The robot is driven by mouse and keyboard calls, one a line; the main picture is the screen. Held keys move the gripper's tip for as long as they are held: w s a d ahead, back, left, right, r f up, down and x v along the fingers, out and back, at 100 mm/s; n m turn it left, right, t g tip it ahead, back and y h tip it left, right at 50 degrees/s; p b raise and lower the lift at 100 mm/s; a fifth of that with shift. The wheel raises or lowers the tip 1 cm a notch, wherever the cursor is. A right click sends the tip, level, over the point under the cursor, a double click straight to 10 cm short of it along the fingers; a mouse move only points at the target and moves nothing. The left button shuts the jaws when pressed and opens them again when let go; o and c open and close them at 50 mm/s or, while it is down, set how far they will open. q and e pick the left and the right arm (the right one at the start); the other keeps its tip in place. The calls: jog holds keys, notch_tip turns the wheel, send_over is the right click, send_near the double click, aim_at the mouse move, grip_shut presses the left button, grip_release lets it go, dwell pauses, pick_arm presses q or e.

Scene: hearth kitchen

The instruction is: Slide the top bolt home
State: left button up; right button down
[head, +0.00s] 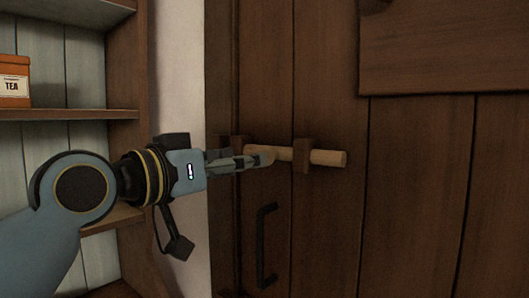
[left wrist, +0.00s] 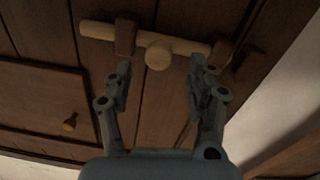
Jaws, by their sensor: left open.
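The top bolt (head: 327,158) is a pale wooden rod lying level across the dark plank door, and it also shows in the left wrist view (left wrist: 98,30). It passes through a brown bracket (head: 302,155), with its right end sticking out past it in the head view. A round knob (left wrist: 158,54) stands out from the bolt between two brackets. My left gripper (left wrist: 160,74) is open, its fingers on either side of the knob, with no clear contact. In the head view the left gripper (head: 250,160) covers part of the bolt. My right gripper is not in view.
A black pull handle (head: 266,245) is on the door below the bolt. A dark block (left wrist: 247,62) sits near the door's edge beside the pale wall (head: 181,70). Wooden shelves with an orange tea tin (head: 14,80) stand at the left.

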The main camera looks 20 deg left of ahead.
aim_at(273, 155)
pick_arm(q)
jog(key=p+x, duration=0.1)
jog(key=x, duration=0.5)
jog(key=shift+w+d, duration=0.15)
jog(key=shift+w, duration=0.05)
grip_shut()
dwell(0.5)
